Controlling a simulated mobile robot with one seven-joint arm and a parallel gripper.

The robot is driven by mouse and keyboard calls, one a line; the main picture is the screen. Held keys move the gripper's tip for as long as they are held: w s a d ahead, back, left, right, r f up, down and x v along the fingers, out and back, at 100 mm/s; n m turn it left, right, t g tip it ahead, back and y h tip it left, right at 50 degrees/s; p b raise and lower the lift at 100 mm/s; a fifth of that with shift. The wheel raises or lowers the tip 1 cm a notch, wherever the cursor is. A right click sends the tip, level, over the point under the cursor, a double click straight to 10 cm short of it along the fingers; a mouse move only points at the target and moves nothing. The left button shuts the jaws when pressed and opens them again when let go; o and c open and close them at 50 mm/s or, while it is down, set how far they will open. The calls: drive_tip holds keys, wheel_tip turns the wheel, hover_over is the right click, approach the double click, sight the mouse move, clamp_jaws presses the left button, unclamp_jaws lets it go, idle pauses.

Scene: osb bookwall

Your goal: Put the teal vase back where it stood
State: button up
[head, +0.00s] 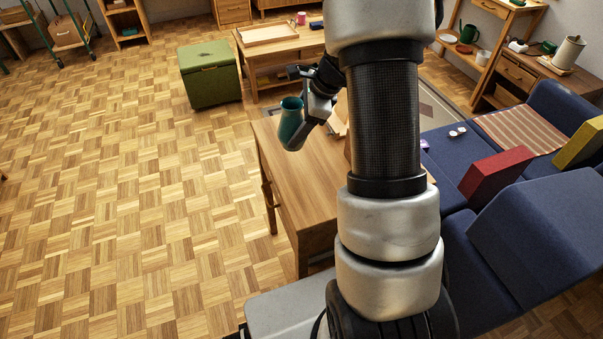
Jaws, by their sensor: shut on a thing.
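The teal vase (290,124) is in my gripper (306,116), left of the middle of the head view. My gripper is shut on the vase, which tilts a little. The vase shows against the left far corner of a wooden table (300,180). I cannot tell whether it touches the tabletop or hangs above it. My arm hides the right part of this table and whatever stands there.
A green storage box (209,74) stands on the parquet floor beyond the table. A second wooden table (280,50) with a tray (268,34) is behind. A blue sofa (500,210) with cushions is on the right. The floor at left is clear.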

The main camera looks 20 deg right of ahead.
drive_tip(key=d+m, duration=0.1)
drive_tip(key=w+m+h+b, duration=0.1)
drive_tip(key=m, duration=0.1)
drive_tip(key=d+r+m+t+b, duration=0.1)
drive_tip(key=shift+w+d+m+h, duration=0.3)
drive_tip(key=shift+w+d+h, duration=0.05)
drive_tip(key=shift+w+h, duration=0.05)
wheel_tip(320, 180, down, 10)
drive_tip(key=b, duration=0.3)
drive_tip(key=shift+d+r, duration=0.1)
drive_tip(key=shift+r, duration=0.05)
drive_tip(key=shift+b, duration=0.3)
drive_tip(key=o, duration=1.4)
drive_tip(key=shift+c, duration=0.2)
